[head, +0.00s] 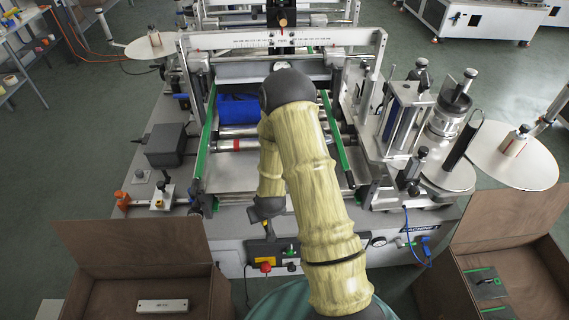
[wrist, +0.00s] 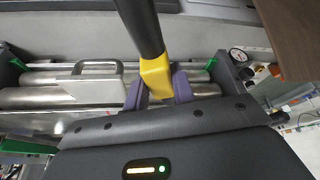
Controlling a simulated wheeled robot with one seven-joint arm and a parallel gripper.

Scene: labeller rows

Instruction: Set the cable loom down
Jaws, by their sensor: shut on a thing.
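My gripper (head: 266,210) hangs in front of the labelling machine's front edge, above its front panel. In the wrist view my gripper (wrist: 158,88) is shut on a black, rod-like piece with a yellow section, which I take to be the cable loom (wrist: 155,72). The two fingers press on the yellow part, and the black part runs up out of the picture. In the head view only a small yellow and dark bit of the loom (head: 267,228) shows below the gripper. The rest of it is hidden or too small to tell.
The labelling machine (head: 228,223) has rollers, green rails and a blue block (head: 238,108) on its bed. An open brown box (head: 95,300) at front left holds a pale labelled bar (head: 162,306). Another brown box (head: 540,268) at front right holds dark flat pieces (head: 486,283).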

